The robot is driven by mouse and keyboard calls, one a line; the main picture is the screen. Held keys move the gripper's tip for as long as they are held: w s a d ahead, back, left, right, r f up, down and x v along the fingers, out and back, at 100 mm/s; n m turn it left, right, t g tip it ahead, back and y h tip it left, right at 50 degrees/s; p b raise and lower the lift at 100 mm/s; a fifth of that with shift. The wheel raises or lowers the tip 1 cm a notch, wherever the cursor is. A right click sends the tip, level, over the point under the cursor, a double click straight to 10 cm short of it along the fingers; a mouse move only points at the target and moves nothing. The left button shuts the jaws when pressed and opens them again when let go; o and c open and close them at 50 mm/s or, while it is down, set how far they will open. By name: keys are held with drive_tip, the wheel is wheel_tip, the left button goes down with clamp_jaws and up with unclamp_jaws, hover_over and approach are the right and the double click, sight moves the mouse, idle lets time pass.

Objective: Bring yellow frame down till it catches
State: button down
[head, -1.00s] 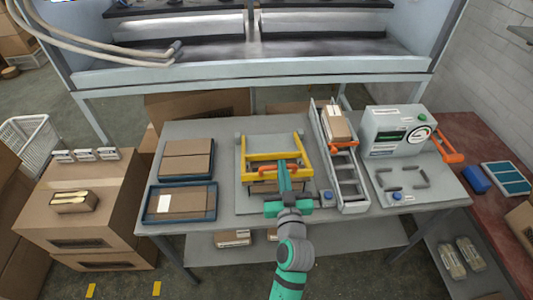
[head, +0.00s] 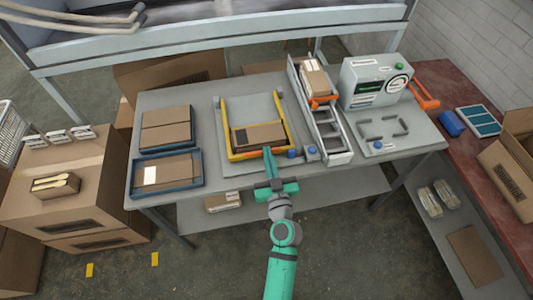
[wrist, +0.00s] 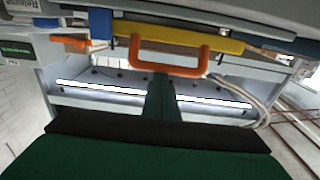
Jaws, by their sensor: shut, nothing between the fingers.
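The yellow frame (head: 226,128) lies low and nearly flat on the grey press base (head: 215,165), around a cardboard box (head: 260,134). Its front bar crosses just in front of the box. My gripper (head: 267,152) is shut and empty at this front bar. In the wrist view the yellow bar (wrist: 190,36) and its orange handle (wrist: 170,68) show just beyond my fingers (wrist: 160,95). I cannot tell whether they touch. A blue knob (head: 291,153) sits by the frame's front right corner; whether the frame is caught there is not visible.
Blue trays with boxes (head: 166,175) lie at the left of the table. A grey chute (head: 327,130) holding a box stands close right of the press. A grey machine (head: 376,80) stands farther right. The floor before the table is clear.

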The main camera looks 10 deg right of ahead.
drive_tip(key=shift+s+f+g, duration=0.15)
drive_tip(key=shift+f, duration=0.5)
drive_tip(key=shift+s+f+g, duration=0.15)
drive_tip(key=shift+f, duration=0.5)
wheel_tip(320, 180, up, 6)
drive_tip(key=s+f, duration=0.4)
drive_tip(key=s, duration=0.4)
drive_tip(key=shift+s+d+f, duration=0.2)
drive_tip(key=shift+s+f, duration=0.1)
drive_tip(key=shift+s, duration=0.1)
drive_tip(key=shift+f, duration=0.1)
drive_tip(key=s+a+f+m+g+h, duration=0.1)
drive_tip(key=s+a+f, duration=0.15)
drive_tip(key=s, duration=0.45)
drive_tip(key=s+a+f+g+h, duration=0.1)
drive_tip(key=s+f, duration=0.2)
drive_tip(key=s, duration=0.4)
drive_tip(key=s+a+r, duration=0.2)
drive_tip(key=s, duration=0.4)
drive_tip(key=s+a+r+y, duration=0.1)
drive_tip(key=s+a+r, duration=0.2)
drive_tip(key=s, duration=0.4)
drive_tip(key=shift+s+a+r+n+g, duration=0.15)
drive_tip(key=shift+s+r+n+g, duration=0.05)
drive_tip(key=shift+r+n+g, duration=0.15)
